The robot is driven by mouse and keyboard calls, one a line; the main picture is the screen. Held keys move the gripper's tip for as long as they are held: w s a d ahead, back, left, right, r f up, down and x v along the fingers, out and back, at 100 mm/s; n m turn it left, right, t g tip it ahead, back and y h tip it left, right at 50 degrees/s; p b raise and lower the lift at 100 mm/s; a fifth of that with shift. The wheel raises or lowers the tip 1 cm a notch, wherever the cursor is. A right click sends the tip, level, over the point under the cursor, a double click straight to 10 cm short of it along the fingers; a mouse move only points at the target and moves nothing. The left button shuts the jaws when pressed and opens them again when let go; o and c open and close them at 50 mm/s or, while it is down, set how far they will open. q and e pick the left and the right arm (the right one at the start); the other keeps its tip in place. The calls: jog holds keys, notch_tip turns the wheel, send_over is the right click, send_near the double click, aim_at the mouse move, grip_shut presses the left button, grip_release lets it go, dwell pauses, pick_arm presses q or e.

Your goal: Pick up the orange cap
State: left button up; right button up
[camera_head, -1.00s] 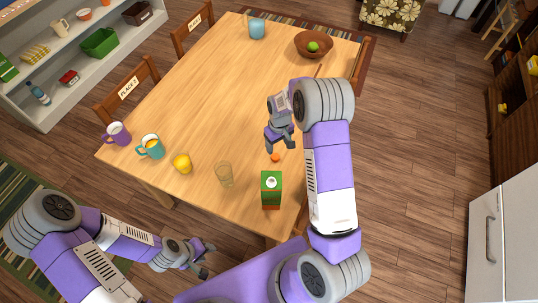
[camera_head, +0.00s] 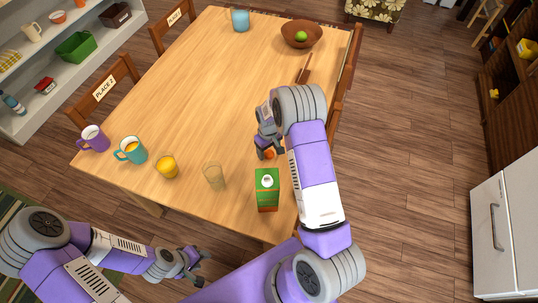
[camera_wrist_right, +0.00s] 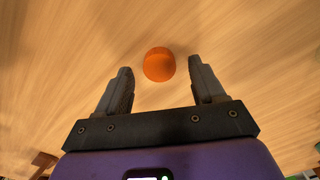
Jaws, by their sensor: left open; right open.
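The orange cap (camera_head: 269,154) lies on the wooden table (camera_head: 190,90), behind the green carton. In the right wrist view the round orange cap (camera_wrist_right: 159,64) sits centred between the fingers, slightly beyond their tips. My right gripper (camera_head: 268,153) is open and empty, low over the table at the cap; in the head view its fingers partly hide the cap. Its open fingers also show in the right wrist view (camera_wrist_right: 159,75). My left gripper (camera_head: 202,268) is open and empty, off the table's front edge at the lower left.
A green carton (camera_head: 267,190) stands just in front of the cap. A clear glass (camera_head: 214,176), a yellow-filled glass (camera_head: 167,167), a teal mug (camera_head: 132,151) and a purple mug (camera_head: 93,139) line the front left. A bowl (camera_head: 301,34) and blue cup (camera_head: 240,20) stand far back.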

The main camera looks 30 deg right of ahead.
aim_at(269, 153)
jog(key=shift+f, duration=0.4)
jog(key=shift+c, duration=0.3)
jog(key=c, duration=1.1)
jog(key=shift+o, duration=0.2)
jog(key=shift+r, duration=0.1)
notch_tip(269, 153, up, 10)
jog(key=p, duration=0.1)
